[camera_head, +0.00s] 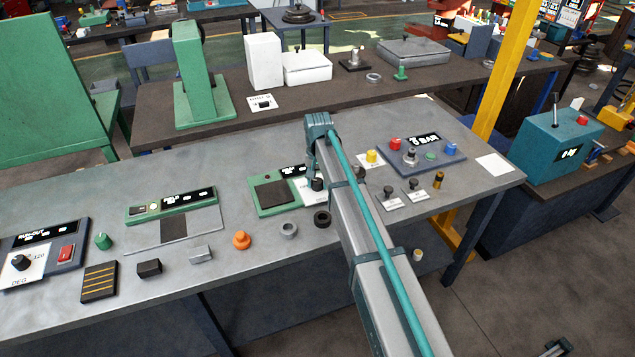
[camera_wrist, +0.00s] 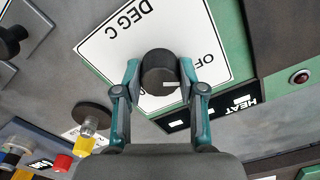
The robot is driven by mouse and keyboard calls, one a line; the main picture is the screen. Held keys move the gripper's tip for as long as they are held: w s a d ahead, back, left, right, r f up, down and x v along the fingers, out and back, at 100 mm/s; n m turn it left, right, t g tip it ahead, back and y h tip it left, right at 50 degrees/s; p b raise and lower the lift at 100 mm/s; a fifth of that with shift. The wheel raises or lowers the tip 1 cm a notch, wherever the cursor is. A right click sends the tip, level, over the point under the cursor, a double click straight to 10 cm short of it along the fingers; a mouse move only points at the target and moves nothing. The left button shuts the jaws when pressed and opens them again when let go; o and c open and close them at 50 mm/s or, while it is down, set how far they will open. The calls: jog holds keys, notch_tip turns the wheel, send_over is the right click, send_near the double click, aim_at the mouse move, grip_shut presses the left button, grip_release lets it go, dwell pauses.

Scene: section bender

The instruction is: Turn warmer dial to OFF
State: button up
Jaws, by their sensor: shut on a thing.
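The warmer dial is a dark round knob (camera_wrist: 158,62) on a white plate (camera_wrist: 115,45) lettered "DEG C" and, partly hidden, "OFF". A short pale mark shows on the knob's lower right. My gripper (camera_wrist: 159,74) is shut on the knob, one finger on each side. In the head view, the dial (camera_head: 317,184) shows just below my gripper (camera_head: 314,172), at the right end of the green warmer (camera_head: 256,208). The warmer has a dark square pad and a "HEAT" display (camera_wrist: 245,101). My arm hides part of the plate in the head view.
Black and grey rings (camera_head: 322,218) and an orange knob (camera_head: 241,240) lie in front of the warmer. To its right are a yellow button (camera_head: 371,157), small black knobs (camera_head: 390,191) and a blue panel (camera_head: 428,153). A green-framed unit (camera_head: 170,207) stands left.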

aim_at(318, 181)
dwell(0.4)
jog(key=o, duration=1.1)
jog(key=shift+o, duration=0.2)
jog(key=shift+r, duration=0.1)
notch_tip(318, 181, up, 12)
